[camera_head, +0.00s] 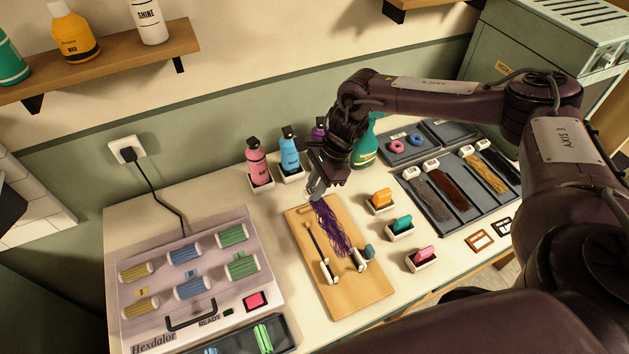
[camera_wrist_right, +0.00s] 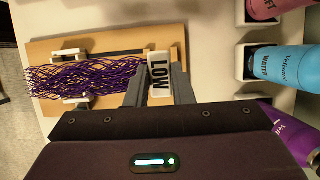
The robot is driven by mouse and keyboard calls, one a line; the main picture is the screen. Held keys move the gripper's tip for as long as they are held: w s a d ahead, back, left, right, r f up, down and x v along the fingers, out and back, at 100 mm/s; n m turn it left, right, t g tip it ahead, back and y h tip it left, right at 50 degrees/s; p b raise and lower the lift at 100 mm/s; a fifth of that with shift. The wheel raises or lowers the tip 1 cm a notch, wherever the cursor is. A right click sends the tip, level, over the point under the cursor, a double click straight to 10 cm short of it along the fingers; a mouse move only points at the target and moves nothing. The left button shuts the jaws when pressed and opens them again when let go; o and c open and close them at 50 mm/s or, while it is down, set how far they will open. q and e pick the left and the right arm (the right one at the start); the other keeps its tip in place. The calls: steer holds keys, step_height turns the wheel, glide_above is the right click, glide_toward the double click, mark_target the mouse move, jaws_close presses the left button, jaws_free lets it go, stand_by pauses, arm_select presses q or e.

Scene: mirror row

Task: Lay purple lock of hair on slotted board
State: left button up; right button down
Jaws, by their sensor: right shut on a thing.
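The purple lock of hair (camera_head: 333,232) stretches over the wooden board (camera_head: 352,300) on the bench, strands pointing toward the board's near end. My right gripper (camera_head: 318,190) is above the board's far end, shut on the lock's white end tab. In the right wrist view that tab, marked LOW (camera_wrist_right: 159,74), sits between the fingers, and the strands (camera_wrist_right: 85,77) spread left over the board (camera_wrist_right: 110,44). White holders (camera_head: 361,259) and a dark rod (camera_head: 316,243) are on the board. I cannot tell whether the strands touch the board. My left gripper is not in view.
A roller case (camera_head: 237,285) stands left of the board. Pink (camera_head: 258,165) and blue (camera_head: 290,153) bottles stand behind. Orange, teal and pink clips (camera_head: 425,254) in holders are to the right, then a tray (camera_head: 435,207) with several other locks.

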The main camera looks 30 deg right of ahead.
steer(key=shift+d+f+b, duration=0.3)
steer(key=shift+f+b, duration=0.3)
steer(key=shift+f, duration=0.35)
steer(key=f+b, duration=0.2)
steer(key=f, duration=0.1)
steer(key=shift+a+f, duration=0.1)
steer(key=shift+a, duration=0.1)
steer(key=shift+f+b, duration=1.5)
steer(key=shift+f, duration=0.1)
steer(key=shift+f, duration=0.2)
steer(key=shift+d, duration=0.1)
steer(key=c, duration=1.2)
jaws_free()
steer(key=shift+s+r, duration=0.1)
steer(key=shift+r, duration=0.05)
steer(key=shift+o, duration=0.2)
